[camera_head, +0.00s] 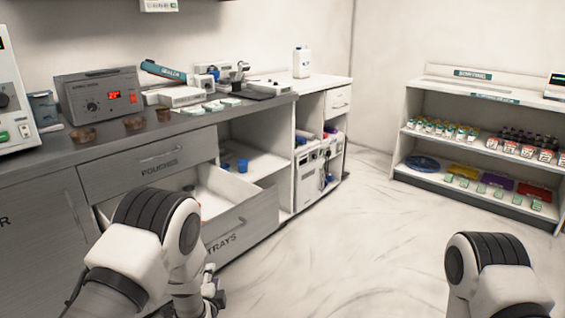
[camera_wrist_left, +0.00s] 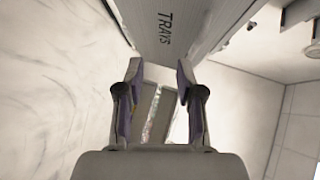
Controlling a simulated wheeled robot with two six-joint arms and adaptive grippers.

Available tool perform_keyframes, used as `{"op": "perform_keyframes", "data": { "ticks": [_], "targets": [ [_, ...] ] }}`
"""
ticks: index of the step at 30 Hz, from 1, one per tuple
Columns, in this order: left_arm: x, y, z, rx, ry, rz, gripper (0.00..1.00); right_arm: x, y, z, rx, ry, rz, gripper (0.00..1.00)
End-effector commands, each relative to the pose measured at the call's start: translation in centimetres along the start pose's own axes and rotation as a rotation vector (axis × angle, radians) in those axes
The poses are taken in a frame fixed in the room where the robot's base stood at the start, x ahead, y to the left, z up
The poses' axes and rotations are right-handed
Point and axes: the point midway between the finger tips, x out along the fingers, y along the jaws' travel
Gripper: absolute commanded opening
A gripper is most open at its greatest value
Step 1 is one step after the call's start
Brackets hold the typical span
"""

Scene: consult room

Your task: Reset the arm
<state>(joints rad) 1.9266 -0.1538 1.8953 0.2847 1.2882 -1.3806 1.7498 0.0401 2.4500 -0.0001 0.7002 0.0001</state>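My left arm (camera_head: 150,245) comes in at the lower left of the head view, in front of the cabinet. Its gripper (camera_head: 212,287) points down beside the open TRAYS drawer (camera_head: 243,222) and is partly hidden by the arm. In the left wrist view the two fingers of the left gripper (camera_wrist_left: 160,75) stand apart, with no held object to be seen. The TRAYS drawer front (camera_wrist_left: 172,22) lies beyond the fingertips there. My right arm (camera_head: 492,275) shows at the lower right of the head view; its gripper is out of the picture.
The POUCHES drawer (camera_head: 150,162) above is shut. A stocked shelf (camera_head: 405,152) stands at the right. The floor (camera_head: 340,240) between is clear.

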Motion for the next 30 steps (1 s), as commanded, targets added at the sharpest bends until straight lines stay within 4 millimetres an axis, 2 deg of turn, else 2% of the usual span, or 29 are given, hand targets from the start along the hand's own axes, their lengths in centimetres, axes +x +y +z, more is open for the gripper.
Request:
{"op": "perform_keyframes", "data": {
  "ticks": [1,2,3,5,7,9,12,14,15,18,21,22,24,30],
  "targets": [
    [-1.4,3.0,2.0,0.002,-0.029,0.077,0.37,0.0,0.0,0.0,0.000,0.000,0.000,1.00],
    [-2.5,4.9,3.2,-0.002,-0.045,0.133,0.37,0.0,0.0,0.0,0.000,0.000,0.000,1.00],
    [-4.2,7.7,4.7,-0.033,-0.068,0.222,0.37,0.0,0.0,0.0,0.000,0.000,0.000,1.00],
    [-7.5,11.7,6.8,-0.114,-0.114,0.363,0.37,0.0,0.0,0.0,0.000,0.000,0.000,1.00],
    [-11.9,15.8,8.7,-0.241,-0.188,0.527,0.37,0.0,0.0,0.0,0.000,0.000,0.000,1.00],
    [-16.6,19.1,10.2,-0.380,-0.284,0.676,0.37,0.0,0.0,0.0,0.000,0.000,0.000,1.00],
    [-22.8,22.0,11.3,-0.571,-0.443,0.844,0.37,0.0,0.0,0.0,0.000,0.000,0.000,1.00],
    [-26.4,23.1,11.7,-0.683,-0.555,0.925,0.37,0.0,0.0,0.0,0.000,0.000,0.000,1.00],
    [-28.6,23.5,11.8,-0.758,-0.634,0.968,0.37,0.0,0.0,0.0,0.000,0.000,0.000,1.00],
    [-32.8,24.1,11.8,-0.922,-0.830,1.031,0.37,0.0,0.0,0.0,0.000,0.000,0.000,1.00],
    [-34.4,24.4,11.8,-1.082,-1.004,1.010,0.37,0.0,0.0,0.0,0.000,0.000,0.000,1.00],
    [-34.6,23.4,11.7,-1.117,-1.031,0.992,0.37,-1.0,0.0,0.0,0.000,-0.001,0.000,1.00],
    [-35.3,20.1,11.2,-1.109,-1.022,0.994,0.37,-4.4,0.0,0.1,0.000,-0.001,0.000,1.00],
    [-36.8,13.7,10.2,-1.108,-1.018,0.992,0.37,-11.1,-0.1,0.0,0.000,0.000,0.000,1.00]
  ]
}}
